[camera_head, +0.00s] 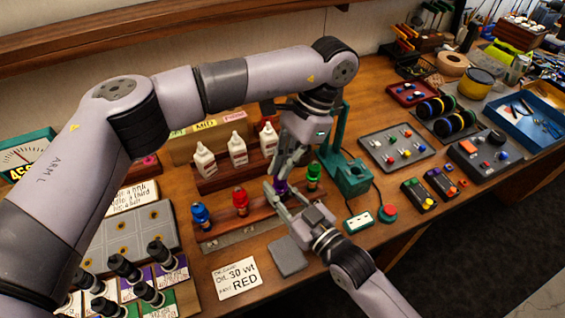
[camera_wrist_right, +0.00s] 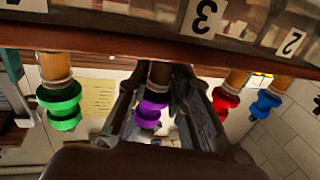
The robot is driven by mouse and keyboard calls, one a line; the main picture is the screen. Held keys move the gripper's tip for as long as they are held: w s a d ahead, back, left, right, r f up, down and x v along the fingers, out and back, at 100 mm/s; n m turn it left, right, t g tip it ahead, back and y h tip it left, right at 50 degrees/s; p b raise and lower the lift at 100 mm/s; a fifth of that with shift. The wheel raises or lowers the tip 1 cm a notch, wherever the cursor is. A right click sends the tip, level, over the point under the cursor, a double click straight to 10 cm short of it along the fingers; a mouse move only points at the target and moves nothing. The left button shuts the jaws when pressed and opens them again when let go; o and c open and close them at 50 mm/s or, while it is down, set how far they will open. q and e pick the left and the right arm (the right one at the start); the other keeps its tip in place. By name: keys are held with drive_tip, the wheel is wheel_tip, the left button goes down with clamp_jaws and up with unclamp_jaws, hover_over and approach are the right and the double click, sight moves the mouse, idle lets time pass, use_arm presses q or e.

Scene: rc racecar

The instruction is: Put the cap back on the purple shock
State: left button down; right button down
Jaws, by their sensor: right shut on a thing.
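The purple shock (camera_head: 280,187) stands in the wooden rack between the red shock (camera_head: 240,201) and the green shock (camera_head: 313,177). My right gripper (camera_head: 283,194) reaches in from the lower right, shut around the purple shock. In the right wrist view, which looks inverted, the purple shock (camera_wrist_right: 151,111) sits between the fingers. My left gripper (camera_head: 285,171) points down just above the purple shock. Its fingertips are small and partly hidden, so I cannot tell whether it holds the cap. I cannot make out the cap separately.
A blue shock (camera_head: 201,215) stands at the rack's left end. White bottles (camera_head: 238,149) stand behind. A green press stand (camera_head: 347,172) is close on the right.

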use_arm(q)
drive_tip(key=shift+m, duration=0.4)
drive_tip(key=c, duration=1.8)
unclamp_jaws()
drive_tip(key=shift+d+r, duration=0.15)
drive_tip(key=shift+r, duration=2.1)
drive_tip(key=shift+o, duration=0.4)
